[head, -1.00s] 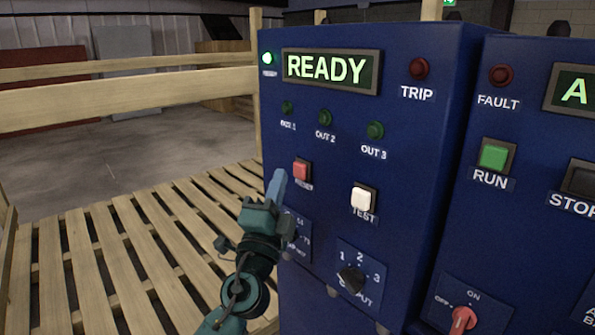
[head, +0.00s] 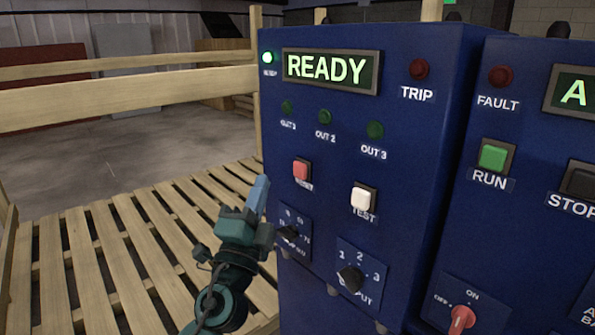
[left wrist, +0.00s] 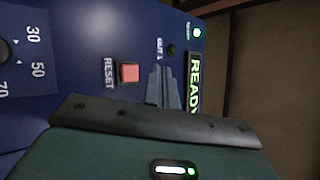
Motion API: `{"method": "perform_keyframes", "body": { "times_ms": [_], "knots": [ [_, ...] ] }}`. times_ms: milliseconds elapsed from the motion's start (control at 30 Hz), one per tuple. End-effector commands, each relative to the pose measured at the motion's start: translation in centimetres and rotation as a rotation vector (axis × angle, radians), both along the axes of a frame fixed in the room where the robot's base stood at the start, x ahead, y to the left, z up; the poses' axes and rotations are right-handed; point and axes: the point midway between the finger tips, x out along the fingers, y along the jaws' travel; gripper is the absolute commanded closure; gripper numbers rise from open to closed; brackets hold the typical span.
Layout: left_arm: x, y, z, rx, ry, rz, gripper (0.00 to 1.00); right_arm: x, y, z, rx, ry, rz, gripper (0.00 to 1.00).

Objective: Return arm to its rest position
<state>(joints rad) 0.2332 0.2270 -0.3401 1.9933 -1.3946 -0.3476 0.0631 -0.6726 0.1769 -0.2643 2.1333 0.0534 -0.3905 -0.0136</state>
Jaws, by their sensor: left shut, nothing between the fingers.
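My left gripper (head: 258,194) is shut and empty in the head view, in front of the lower left of the blue detector panel (head: 400,150). Its fingertips point up, below and left of the red RESET button (head: 301,170). In the left wrist view, the shut fingers (left wrist: 162,87) show against the panel, beside the red RESET button (left wrist: 129,73). The panel's display (head: 331,69) reads READY, and the green lamp (head: 267,58) beside it is lit. My right gripper is not in view.
The white TEST button (head: 363,198), a left dial (head: 290,234) and an OUTPUT dial (head: 350,279) sit on the panel. A second blue panel with a green RUN button (head: 494,156) stands at right. A wooden pallet (head: 100,260) and rail (head: 120,98) lie left.

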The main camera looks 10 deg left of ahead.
Motion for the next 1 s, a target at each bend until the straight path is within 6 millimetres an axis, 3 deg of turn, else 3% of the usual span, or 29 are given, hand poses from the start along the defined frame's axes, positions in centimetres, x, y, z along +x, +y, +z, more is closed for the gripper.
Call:
{"method": "perform_keyframes", "body": {
  "times_ms": [133, 233, 367, 500, 633, 800, 900, 1000],
  "knots": [
    [0.0, 0.0, -0.6, -0.015, 0.021, -0.007, 1.00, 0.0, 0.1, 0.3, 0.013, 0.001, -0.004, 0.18],
    [-0.3, 0.2, -4.1, -0.109, 0.138, -0.050, 1.00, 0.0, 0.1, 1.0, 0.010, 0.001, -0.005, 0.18],
    [-2.5, 0.5, -12.3, -0.351, 0.406, -0.130, 1.00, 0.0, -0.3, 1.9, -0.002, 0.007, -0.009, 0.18],
    [-7.9, 0.1, -21.6, -0.679, 0.720, -0.182, 1.00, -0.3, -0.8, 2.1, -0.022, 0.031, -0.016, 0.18],
    [-14.3, -0.8, -27.9, -0.977, 0.958, -0.188, 1.00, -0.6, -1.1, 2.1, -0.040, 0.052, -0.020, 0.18],
    [-20.9, -1.9, -32.1, -1.259, 1.143, -0.162, 1.00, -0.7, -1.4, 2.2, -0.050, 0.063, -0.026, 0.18],
    [-22.9, -2.2, -33.1, -1.343, 1.190, -0.150, 1.00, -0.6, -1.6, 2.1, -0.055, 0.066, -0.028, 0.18],
    [-23.4, -2.3, -33.3, -1.367, 1.202, -0.147, 1.00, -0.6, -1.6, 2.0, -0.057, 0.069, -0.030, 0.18]
  ]
}}
